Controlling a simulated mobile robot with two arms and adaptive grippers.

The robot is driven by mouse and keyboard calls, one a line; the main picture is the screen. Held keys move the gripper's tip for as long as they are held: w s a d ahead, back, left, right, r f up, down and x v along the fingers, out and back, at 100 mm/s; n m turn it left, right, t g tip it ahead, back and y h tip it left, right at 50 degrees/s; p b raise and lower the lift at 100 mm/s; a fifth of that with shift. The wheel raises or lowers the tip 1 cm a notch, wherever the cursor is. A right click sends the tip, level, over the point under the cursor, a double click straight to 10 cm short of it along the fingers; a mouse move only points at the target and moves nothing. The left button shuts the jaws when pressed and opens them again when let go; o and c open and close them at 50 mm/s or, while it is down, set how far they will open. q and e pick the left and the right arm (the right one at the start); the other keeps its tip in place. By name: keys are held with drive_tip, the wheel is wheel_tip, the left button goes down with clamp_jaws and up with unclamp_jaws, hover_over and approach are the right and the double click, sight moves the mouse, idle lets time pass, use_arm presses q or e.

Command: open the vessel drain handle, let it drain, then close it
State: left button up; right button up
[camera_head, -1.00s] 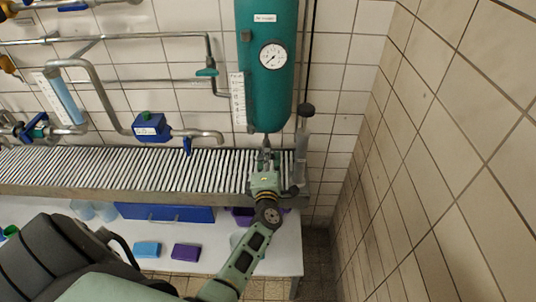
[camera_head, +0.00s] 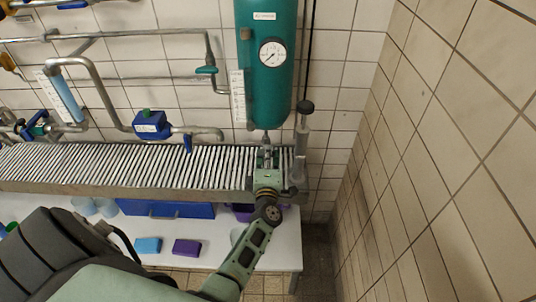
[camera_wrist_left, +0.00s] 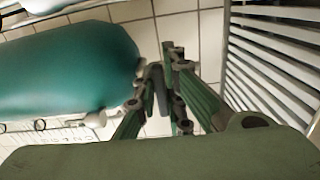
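The teal vessel (camera_head: 269,85) with a round gauge hangs upright on the tiled wall. It also shows large at the left of the left wrist view (camera_wrist_left: 70,65). A small metal drain fitting (camera_head: 266,136) sits at its bottom end. My left gripper (camera_head: 266,154) is just below this fitting, pointing up at it. In the left wrist view its green fingers (camera_wrist_left: 161,75) stand on either side of a narrow grey bar (camera_wrist_left: 160,88), perhaps the drain handle. I cannot tell whether they grip it. My right gripper is not in view.
A ribbed grey shelf (camera_head: 120,168) runs below the vessel. A grey cylinder with a black knob (camera_head: 302,135) stands close to the right of my left gripper. A blue valve (camera_head: 151,124) and pipes are at the left. Blue (camera_head: 149,245) and purple boxes (camera_head: 187,246) lie on the white table.

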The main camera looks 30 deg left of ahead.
use_arm(q)
drive_tip(key=o, duration=0.4)
drive_tip(key=shift+s+d+f, duration=0.1)
drive_tip(key=shift+s+d, duration=0.1)
drive_tip(key=shift+s, duration=0.1)
drive_tip(key=v, duration=0.6)
drive_tip(key=shift+s+d, duration=0.2)
drive_tip(key=shift+s, duration=0.15)
